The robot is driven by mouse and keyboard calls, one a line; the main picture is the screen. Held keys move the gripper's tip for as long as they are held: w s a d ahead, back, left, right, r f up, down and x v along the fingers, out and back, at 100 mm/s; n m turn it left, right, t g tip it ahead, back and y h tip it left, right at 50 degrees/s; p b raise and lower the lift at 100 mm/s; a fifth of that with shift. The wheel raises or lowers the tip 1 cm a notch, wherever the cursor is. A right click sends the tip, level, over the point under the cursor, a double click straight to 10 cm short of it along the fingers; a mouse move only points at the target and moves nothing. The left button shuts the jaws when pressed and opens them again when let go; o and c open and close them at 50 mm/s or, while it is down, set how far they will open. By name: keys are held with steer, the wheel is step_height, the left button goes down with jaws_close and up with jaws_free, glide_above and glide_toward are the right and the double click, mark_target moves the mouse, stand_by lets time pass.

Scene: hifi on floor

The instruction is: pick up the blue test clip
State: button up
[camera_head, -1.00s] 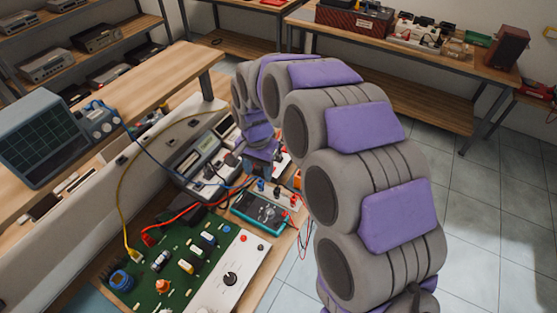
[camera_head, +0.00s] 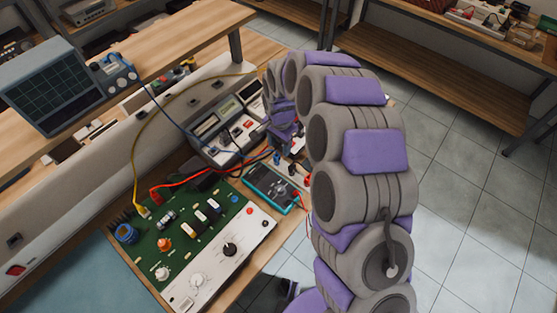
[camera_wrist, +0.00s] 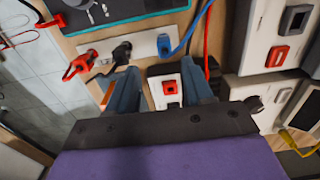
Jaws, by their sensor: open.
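The blue test clip (camera_wrist: 165,46) shows in the wrist view at the right end of a white strip (camera_wrist: 143,50), with its blue cable running up and right. My gripper (camera_wrist: 162,85) is open in the wrist view, its two blue-grey fingers apart with nothing held between them. The clip lies beyond the fingertips, roughly in line with the gap between them and apart from both. In the head view a small blue clip (camera_head: 277,158) shows just below the end of my arm. My fingertips cannot be made out there.
A black clip (camera_wrist: 122,53) and a red clip (camera_wrist: 79,66) sit left on the same strip. A white block with a red switch (camera_wrist: 170,87) shows between my fingers. A teal meter (camera_head: 272,188) and green circuit board (camera_head: 180,228) lie on the bench. Red and blue cables cross nearby.

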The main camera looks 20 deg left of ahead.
mark_target(278, 156)
steer(key=shift+f, duration=0.65)
steer(key=shift+a+f, duration=0.45)
steer(key=f, duration=0.1)
steer(key=f+b, duration=0.1)
steer(key=f, duration=0.2)
steer(key=shift+a+f+b, duration=0.1)
steer(key=shift+a+b, duration=0.2)
steer(key=shift+b, duration=0.1)
steer(key=shift+d+f, duration=0.25)
steer(key=shift+f, duration=0.05)
steer(key=shift+d, duration=0.35)
steer(key=shift+a+f, duration=0.1)
steer(key=shift+a, duration=0.55)
steer(key=c, duration=0.5)
steer(key=shift+c, duration=1.4)
steer(key=shift+d, duration=0.5)
steer(key=shift+c, duration=0.6)
steer(key=shift+a+r+p, duration=0.3)
steer(key=shift+a+r, duration=0.05)
steer(key=shift+r, duration=0.55)
step_height(278, 156, up, 2)
steer(key=shift+s+r+p, duration=0.1)
steer(key=shift+p, duration=0.3)
steer(key=s+d+r+p, duration=0.1)
steer(key=s+d+p, duration=0.15)
steer(key=s, duration=1.35)
step_height(278, 156, up, 7)
steer(key=p, duration=0.2)
steer(key=shift+w+p, duration=0.15)
steer(key=shift+p, duration=0.25)
